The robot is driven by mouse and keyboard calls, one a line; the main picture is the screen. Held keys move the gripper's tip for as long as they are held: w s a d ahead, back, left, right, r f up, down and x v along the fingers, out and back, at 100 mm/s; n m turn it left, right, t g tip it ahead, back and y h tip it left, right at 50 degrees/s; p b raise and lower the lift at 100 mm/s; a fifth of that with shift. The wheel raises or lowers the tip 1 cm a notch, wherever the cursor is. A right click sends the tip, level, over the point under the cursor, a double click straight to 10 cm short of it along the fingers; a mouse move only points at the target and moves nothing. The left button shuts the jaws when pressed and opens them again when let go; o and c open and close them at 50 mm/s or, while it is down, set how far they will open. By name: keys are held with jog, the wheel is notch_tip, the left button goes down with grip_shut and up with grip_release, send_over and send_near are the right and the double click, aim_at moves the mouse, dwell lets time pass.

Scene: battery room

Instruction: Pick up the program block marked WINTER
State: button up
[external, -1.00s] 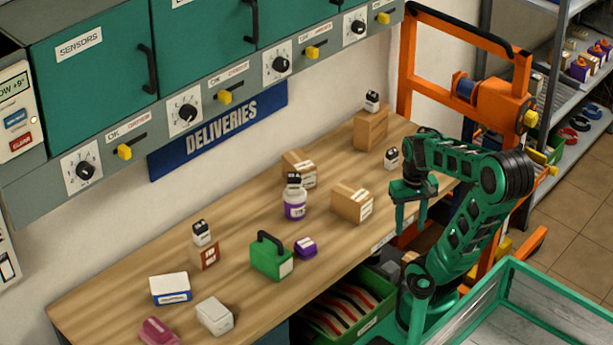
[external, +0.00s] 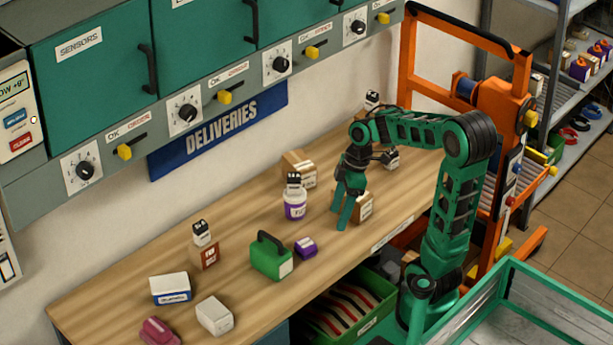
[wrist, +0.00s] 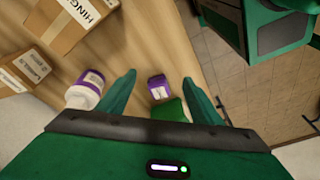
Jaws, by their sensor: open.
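Small black-and-white blocks stand in several places in the external view: on the purple-labelled jar (external: 293,180), on the small brown box (external: 201,232), on the tall cardboard box (external: 372,98), and at the bench's right (external: 391,159). Their markings are too small to read, so I cannot tell which is WINTER. My gripper (external: 346,212) is open and empty, pointing down above the bench, in front of a cardboard box and right of the jar. In the wrist view, my gripper (wrist: 160,92) has a purple item (wrist: 158,86) showing between its fingers.
The white jar (wrist: 84,92) is left of the fingers in the wrist view. A green case (external: 271,256) and purple item (external: 306,247) stand left of my gripper. A cardboard box (external: 366,206) is close behind it. The front bench strip (external: 330,275) is clear.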

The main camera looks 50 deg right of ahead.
aim_at(306, 242)
jog(key=w+a+n+y, duration=0.2)
jog(key=w+a+n, duration=0.2)
jog(key=a+n, duration=0.1)
jog(key=x, duration=1)
jog(key=shift+s+d+f, duration=0.1)
jog(key=shift+d+f, duration=0.05)
jog(key=shift+f, duration=0.15)
jog(key=c, duration=1.2)
